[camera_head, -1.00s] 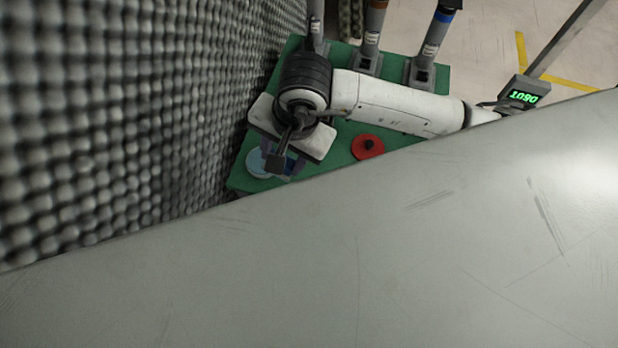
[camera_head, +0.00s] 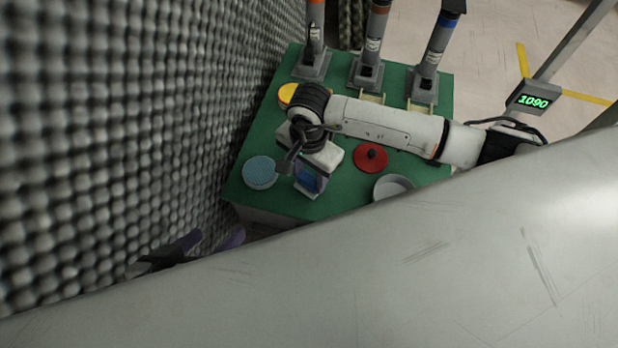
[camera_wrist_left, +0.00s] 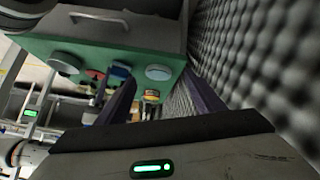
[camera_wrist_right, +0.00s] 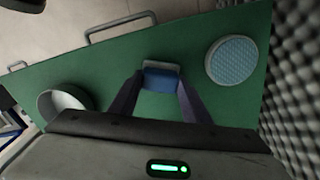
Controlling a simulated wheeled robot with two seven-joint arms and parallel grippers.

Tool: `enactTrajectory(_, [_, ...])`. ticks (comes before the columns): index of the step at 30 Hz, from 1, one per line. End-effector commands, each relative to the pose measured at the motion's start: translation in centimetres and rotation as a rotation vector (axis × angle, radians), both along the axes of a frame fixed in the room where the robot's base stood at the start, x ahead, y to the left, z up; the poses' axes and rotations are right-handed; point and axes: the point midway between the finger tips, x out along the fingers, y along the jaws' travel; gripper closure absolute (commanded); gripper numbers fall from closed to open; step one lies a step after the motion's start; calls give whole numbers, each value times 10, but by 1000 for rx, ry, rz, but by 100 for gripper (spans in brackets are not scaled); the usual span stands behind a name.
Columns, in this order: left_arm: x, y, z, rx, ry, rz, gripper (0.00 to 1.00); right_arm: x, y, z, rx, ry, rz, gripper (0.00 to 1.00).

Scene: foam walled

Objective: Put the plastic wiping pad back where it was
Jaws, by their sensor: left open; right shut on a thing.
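A blue pad with a light grey edge (camera_head: 309,179) is at my right gripper, over the front part of the green table top (camera_head: 262,135). The right wrist view shows the pad (camera_wrist_right: 160,77) between the two purple fingertips of my right gripper (camera_wrist_right: 161,84), which is shut on it. I cannot tell whether the pad touches the table. The left wrist view also shows it, small (camera_wrist_left: 119,71). My left gripper (camera_head: 213,239) is low at the left, off the table's front edge beside the foam wall. It is open, with nothing between its fingers.
A round light-blue textured disc (camera_head: 260,172) sits left of the pad. A red disc with a black knob (camera_head: 371,157), a yellow disc (camera_head: 288,94) and a white bowl (camera_head: 393,186) are also on the table. Several posts (camera_head: 369,50) stand behind. Grey foam wall (camera_head: 120,120) borders the left.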

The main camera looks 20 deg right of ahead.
Motion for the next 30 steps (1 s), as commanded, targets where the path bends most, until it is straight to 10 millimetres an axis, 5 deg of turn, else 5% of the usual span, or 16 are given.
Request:
enactTrajectory(7, [1, -2, 3, -14, -9, 0, 38, 1, 0, -7, 1, -2, 0, 75])
enactTrajectory(8, [1, -2, 3, -14, -9, 0, 38, 1, 0, -7, 1, -2, 0, 54])
enactTrajectory(11, [1, -2, 3, -13, -8, 0, 38, 0, 0, -7, 1, -1, 0, 38])
enactTrajectory(22, [0, -1, 5, -8, -8, 0, 38, 1, 0, 0, 1, -3, 1, 38])
enactTrajectory(30, [-5, 8, 0, 51, 32, -1, 38, 2, 0, 53, 0, -6, 3, 38])
